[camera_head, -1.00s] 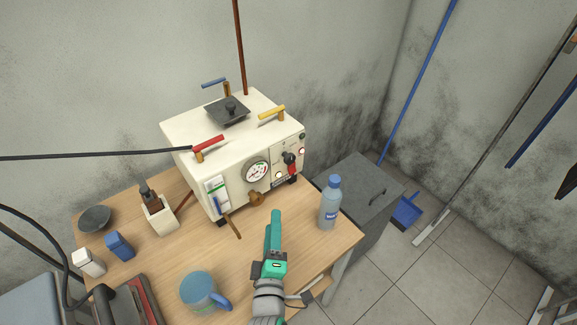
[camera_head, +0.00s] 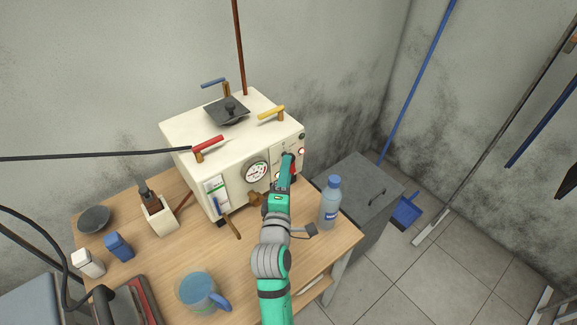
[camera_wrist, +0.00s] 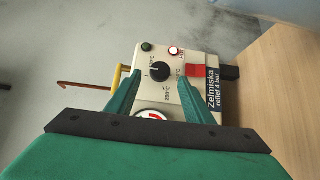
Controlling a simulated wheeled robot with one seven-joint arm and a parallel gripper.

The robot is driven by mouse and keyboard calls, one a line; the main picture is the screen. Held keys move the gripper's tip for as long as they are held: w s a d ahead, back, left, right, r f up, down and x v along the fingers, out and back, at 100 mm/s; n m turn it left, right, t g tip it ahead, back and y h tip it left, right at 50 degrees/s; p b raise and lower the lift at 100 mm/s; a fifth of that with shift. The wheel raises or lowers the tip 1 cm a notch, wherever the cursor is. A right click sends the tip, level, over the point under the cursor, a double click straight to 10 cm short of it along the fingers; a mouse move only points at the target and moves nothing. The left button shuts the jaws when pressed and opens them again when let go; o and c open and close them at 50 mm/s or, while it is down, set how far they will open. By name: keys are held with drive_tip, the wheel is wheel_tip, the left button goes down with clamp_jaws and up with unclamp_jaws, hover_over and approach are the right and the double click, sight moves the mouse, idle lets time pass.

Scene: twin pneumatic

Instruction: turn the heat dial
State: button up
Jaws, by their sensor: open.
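The heat dial (camera_wrist: 159,72) is a round black knob with a white mark on the machine's cream front panel, with temperature figures around it in the wrist view. In the head view my gripper hides it. My gripper (camera_head: 287,158) is green and reaches up to the right part of the front panel. In the wrist view my gripper (camera_wrist: 158,85) is open, one finger to each side below the dial. The fingertips come up near the dial; I cannot tell whether they touch it. The cream machine (camera_head: 185,133) stands on the wooden table.
A red switch (camera_wrist: 196,71) sits right of the dial. A grey cabinet (camera_head: 352,172) is beyond the table's right edge.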

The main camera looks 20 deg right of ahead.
drive_tip(key=shift+d+x, duration=0.2)
drive_tip(key=shift+x, duration=1.25)
drive_tip(key=c, duration=1)
